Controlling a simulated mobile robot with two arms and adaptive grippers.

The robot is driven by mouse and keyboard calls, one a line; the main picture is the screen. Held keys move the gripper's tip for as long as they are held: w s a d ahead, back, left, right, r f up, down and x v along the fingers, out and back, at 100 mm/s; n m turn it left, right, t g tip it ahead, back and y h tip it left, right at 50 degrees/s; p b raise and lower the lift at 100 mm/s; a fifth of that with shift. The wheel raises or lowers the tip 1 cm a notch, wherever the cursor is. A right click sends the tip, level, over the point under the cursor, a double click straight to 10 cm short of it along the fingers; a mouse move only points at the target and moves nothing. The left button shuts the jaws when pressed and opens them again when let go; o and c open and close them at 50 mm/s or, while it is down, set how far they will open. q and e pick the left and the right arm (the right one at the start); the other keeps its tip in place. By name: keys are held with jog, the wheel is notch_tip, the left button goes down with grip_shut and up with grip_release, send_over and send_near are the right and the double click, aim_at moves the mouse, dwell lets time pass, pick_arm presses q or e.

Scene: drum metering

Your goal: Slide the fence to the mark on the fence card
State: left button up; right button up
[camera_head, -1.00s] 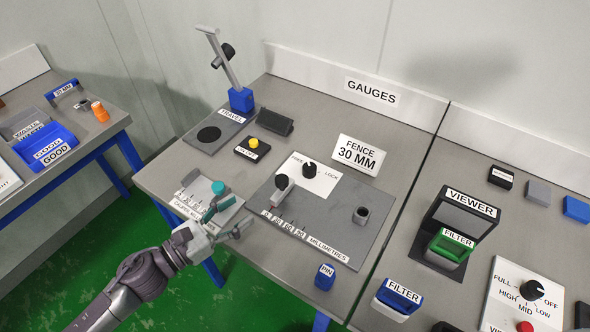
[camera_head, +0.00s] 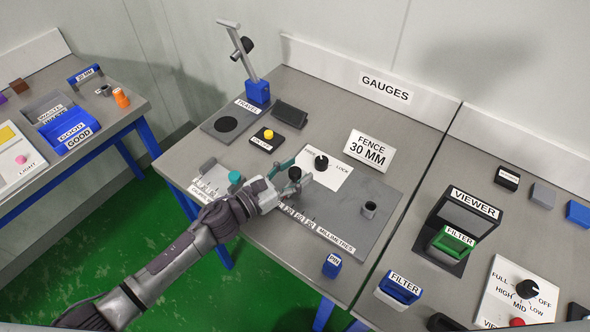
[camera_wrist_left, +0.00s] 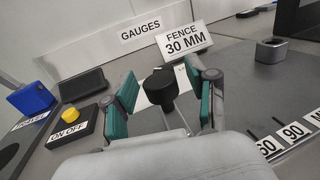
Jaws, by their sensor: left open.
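The fence is a small slider with a black knob (camera_head: 294,173) on a grey plate (camera_head: 345,215) with a millimetre scale (camera_head: 318,230) along its front edge. My left gripper (camera_head: 293,178) is open around the fence knob, which also shows between the teal finger pads in the left wrist view (camera_wrist_left: 160,88). Gaps show at both sides of the knob there. The fence body and the scale beside it are mostly hidden by the gripper. The fence card (camera_head: 366,151) reads 30 MM. The black lock knob (camera_head: 321,162) stands on a white FREE/LOCK panel (camera_head: 330,177) behind the fence.
A small metal cup (camera_head: 369,209) stands on the plate's right part. A yellow on/off button (camera_head: 268,134) and a dark block (camera_head: 289,115) are behind left. The caliper with a teal knob (camera_head: 235,177) is left of my gripper. A blue PIN block (camera_head: 332,265) stands in front.

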aim_at(305, 192)
pick_arm(q)
jog(key=shift+c, duration=0.3)
jog(key=c, duration=0.8)
grip_shut()
pick_arm(e)
jog(key=shift+a, duration=0.35)
pick_arm(q)
jog(key=shift+s+d, duration=0.95)
jog(key=shift+d, duration=0.3)
pick_arm(e)
jog(key=shift+s+d+f, duration=0.1)
jog(key=shift+d+f, duration=0.05)
pick_arm(q)
jog(key=o, duration=0.9)
grip_release()
jog(key=shift+a, duration=0.1)
jog(key=shift+c, duration=0.2)
